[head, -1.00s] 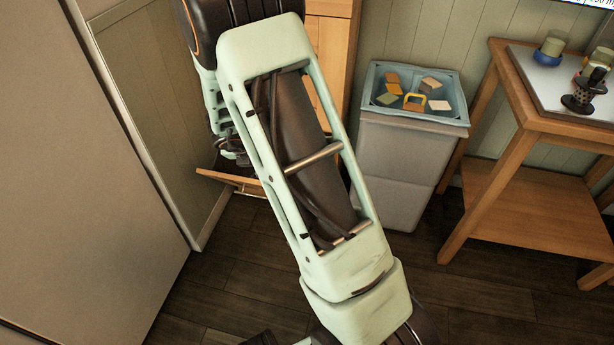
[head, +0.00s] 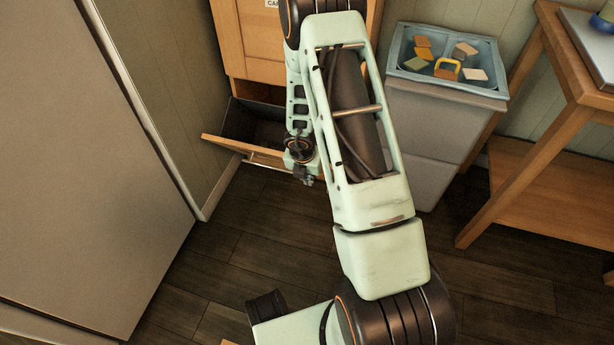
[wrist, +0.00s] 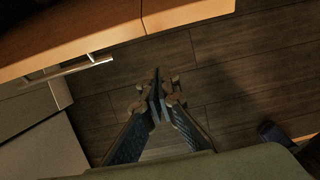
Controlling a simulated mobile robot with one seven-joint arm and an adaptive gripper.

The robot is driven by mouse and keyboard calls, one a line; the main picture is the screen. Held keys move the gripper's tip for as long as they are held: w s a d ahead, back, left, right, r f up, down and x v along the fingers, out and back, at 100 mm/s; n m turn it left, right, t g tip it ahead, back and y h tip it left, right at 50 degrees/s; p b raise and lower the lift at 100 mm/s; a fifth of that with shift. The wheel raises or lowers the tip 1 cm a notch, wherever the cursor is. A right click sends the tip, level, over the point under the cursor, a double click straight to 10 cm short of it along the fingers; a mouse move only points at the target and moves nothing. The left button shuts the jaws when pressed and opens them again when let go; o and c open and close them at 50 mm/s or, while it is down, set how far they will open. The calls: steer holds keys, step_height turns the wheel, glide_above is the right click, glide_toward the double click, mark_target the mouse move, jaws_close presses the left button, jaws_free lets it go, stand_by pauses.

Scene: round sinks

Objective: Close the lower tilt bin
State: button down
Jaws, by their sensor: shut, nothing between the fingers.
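The lower tilt bin (head: 228,145) is at the bottom of the wooden cabinet in the head view. It is tilted open, its wooden front leaning outward and its dark inside showing on the left; my arm hides its right part. In the wrist view its wooden front edge (wrist: 150,22) and a metal bar handle (wrist: 62,74) show at the top left. My gripper (head: 307,181) is low in front of the bin's right part, over the floor. In the wrist view my gripper (wrist: 158,92) is shut and empty, apart from the bin's front.
The upper cabinet front (head: 245,50) above the bin is shut. A grey bin with a blue tray (head: 400,62) of several small items stands to the right, beside a wooden table (head: 545,150). A large pale panel (head: 90,170) stands at the left. The dark floor in front is clear.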

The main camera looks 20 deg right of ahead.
steer(key=shift+w+d+r+p, duration=0.4)
steer(key=shift+w+d+p, duration=0.15)
steer(key=shift+w, duration=0.2)
steer(key=shift+w+d+r+p, duration=0.4)
steer(key=shift+w+d, duration=0.1)
steer(key=shift+w, duration=0.2)
steer(key=shift+r, duration=0.1)
